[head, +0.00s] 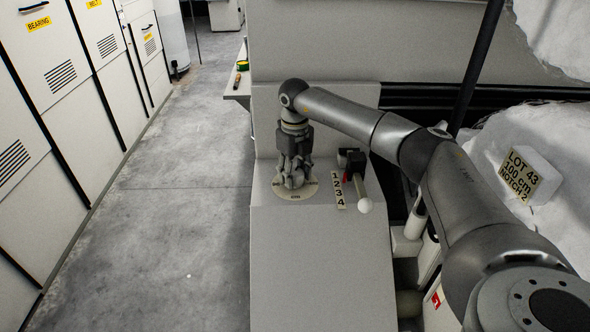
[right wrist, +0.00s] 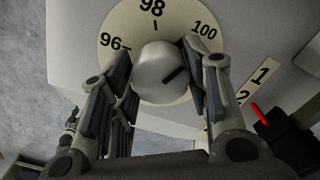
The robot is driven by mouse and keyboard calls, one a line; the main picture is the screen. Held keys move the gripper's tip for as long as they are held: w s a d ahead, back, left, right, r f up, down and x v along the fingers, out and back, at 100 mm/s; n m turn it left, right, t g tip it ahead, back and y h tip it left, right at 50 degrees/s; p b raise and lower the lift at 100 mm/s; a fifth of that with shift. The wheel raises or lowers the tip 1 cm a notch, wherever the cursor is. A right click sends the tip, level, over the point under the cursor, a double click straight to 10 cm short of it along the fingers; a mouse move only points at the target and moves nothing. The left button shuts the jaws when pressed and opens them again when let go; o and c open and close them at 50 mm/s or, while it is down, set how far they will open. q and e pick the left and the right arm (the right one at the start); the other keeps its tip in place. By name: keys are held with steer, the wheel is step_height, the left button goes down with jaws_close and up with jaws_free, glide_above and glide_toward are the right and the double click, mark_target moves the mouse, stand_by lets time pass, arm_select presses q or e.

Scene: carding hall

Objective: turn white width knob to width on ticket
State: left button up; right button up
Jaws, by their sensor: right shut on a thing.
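The white width knob (right wrist: 158,72) sits on a round cream dial (right wrist: 118,28) marked 96, 98 and 100. A dark bar on the knob slants to the upper right, toward the side of the 100 label; I cannot tell exactly which mark it meets. My right gripper (head: 293,182) points down at the dial (head: 296,195) and hides the knob in the head view. In the right wrist view its fingers (right wrist: 160,88) are shut on the knob from both sides. The ticket (head: 521,173) reads LOT 43, 100 cm, NOTCH 2.
Right of the dial is a notch scale (head: 338,190) numbered 1 to 4, with a lever ending in a white ball (head: 365,206). A red pointer (right wrist: 261,115) shows near the 2. White cabinets (head: 55,100) line the left; the grey floor (head: 165,200) between is clear.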

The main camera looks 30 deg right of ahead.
mark_target(295, 171)
steer(key=shift+m, duration=0.7)
steer(key=o, duration=1)
step_height(295, 171, up, 12)
steer(key=shift+f, duration=0.1)
stand_by(0.5)
